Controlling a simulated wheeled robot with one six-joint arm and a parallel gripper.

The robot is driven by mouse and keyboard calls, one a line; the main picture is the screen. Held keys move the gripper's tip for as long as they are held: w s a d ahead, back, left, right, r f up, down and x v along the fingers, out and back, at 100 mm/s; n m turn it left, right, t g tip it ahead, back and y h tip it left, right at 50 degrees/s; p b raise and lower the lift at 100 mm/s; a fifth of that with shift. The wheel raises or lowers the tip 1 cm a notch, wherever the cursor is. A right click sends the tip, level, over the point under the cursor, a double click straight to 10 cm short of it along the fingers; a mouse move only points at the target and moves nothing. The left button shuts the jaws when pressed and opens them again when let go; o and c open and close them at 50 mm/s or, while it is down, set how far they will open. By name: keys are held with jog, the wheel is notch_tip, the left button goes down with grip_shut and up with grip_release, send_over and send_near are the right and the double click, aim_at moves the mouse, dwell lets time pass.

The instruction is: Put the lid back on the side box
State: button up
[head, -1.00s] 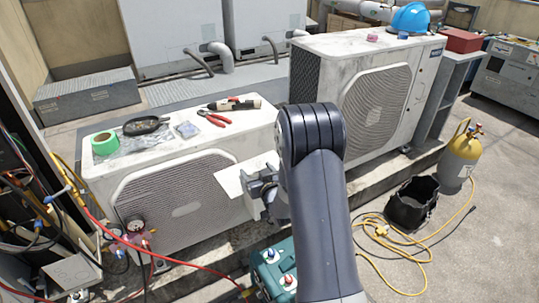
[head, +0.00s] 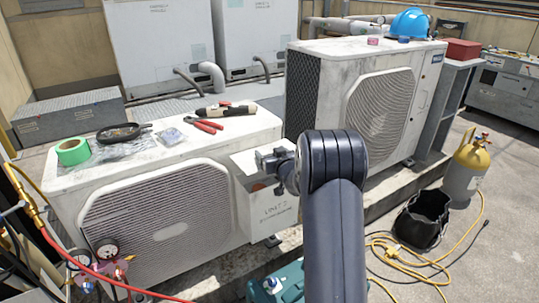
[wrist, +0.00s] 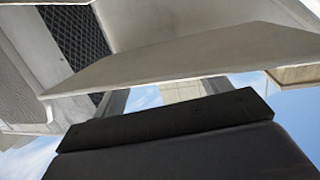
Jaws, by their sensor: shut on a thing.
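My gripper (head: 270,160) is shut on the lid (head: 246,163), a pale flat plate sticking out to the left of the jaws. The side box (head: 272,213), a white box marked "UNIT 2", is at the right end of the low condenser. The lid is over the upper part of the box, with a dark gap between them; I cannot tell whether they touch. In the wrist view the lid (wrist: 185,58) is a wide tilted grey panel beyond a dark gripper part (wrist: 168,118). My arm hides part of the box's right side.
A taller condenser (head: 380,110) stands right. A teal case (head: 278,285), black bucket (head: 424,215) and yellow cylinder (head: 468,165) stand on the floor.

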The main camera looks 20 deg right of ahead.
jog(key=shift+f+b, duration=3.1)
jog(key=shift+f, duration=0.7)
jog(key=shift+f+b, duration=0.5)
jog(key=o, duration=1.4)
jog(key=shift+o, duration=0.2)
jog(key=shift+f, duration=0.1)
jog(key=s+r+p, duration=0.1)
jog(key=s+p, duration=0.1)
jog(key=s, duration=0.8)
jog(key=shift+s+r, duration=0.4)
